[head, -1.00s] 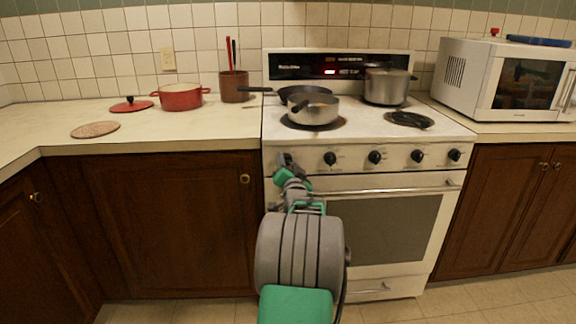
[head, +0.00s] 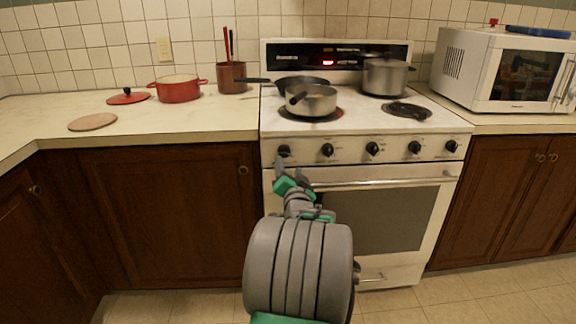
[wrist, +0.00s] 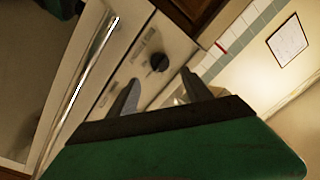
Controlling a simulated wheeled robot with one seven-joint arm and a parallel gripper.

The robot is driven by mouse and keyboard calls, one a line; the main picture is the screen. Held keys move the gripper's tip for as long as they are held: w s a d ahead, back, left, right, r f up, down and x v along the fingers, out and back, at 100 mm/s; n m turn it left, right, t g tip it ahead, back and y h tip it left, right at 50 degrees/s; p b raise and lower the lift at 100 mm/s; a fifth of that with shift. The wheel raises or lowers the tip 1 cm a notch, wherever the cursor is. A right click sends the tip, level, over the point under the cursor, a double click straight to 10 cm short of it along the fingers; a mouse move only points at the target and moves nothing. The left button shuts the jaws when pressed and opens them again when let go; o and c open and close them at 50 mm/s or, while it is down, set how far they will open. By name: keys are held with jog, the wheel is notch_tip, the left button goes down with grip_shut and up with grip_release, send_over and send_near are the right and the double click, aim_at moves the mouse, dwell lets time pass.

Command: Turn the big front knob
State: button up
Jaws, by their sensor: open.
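A row of several black knobs runs along the white stove's front panel (head: 350,149). They look similar in size, so I cannot tell which is the big one. The leftmost knob (head: 284,151) is nearest my gripper (head: 289,167), which is just below and in front of it. In the wrist view, one black knob (wrist: 159,62) shows beyond and between the two fingertips of my gripper (wrist: 159,80). The fingers are apart with nothing between them, and no contact with the knob shows. The other knobs, such as the second from left (head: 327,150), are unobstructed.
The oven door handle (head: 385,183) runs just below the knobs, right of my gripper. A grey saucepan (head: 312,102) sits on the front left burner (head: 338,113), which looks reddish. A dark frying pan (head: 290,82) and a pot (head: 386,77) stand behind.

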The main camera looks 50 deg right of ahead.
aim_at(285, 153)
jog(key=w+d+n+p, duration=0.2)
jog(key=p, duration=0.2)
jog(key=w+d+n+p, duration=0.1)
jog(key=w+n+p, duration=0.1)
jog(key=p, duration=0.3)
jog(key=w+d+r+n+g+p, duration=0.1)
jog(key=w+d+n+p, duration=0.1)
jog(key=p, duration=0.3)
jog(key=shift+d+n, duration=0.35)
jog(key=shift+n, duration=0.25)
jog(key=shift+f, duration=0.1)
grip_shut()
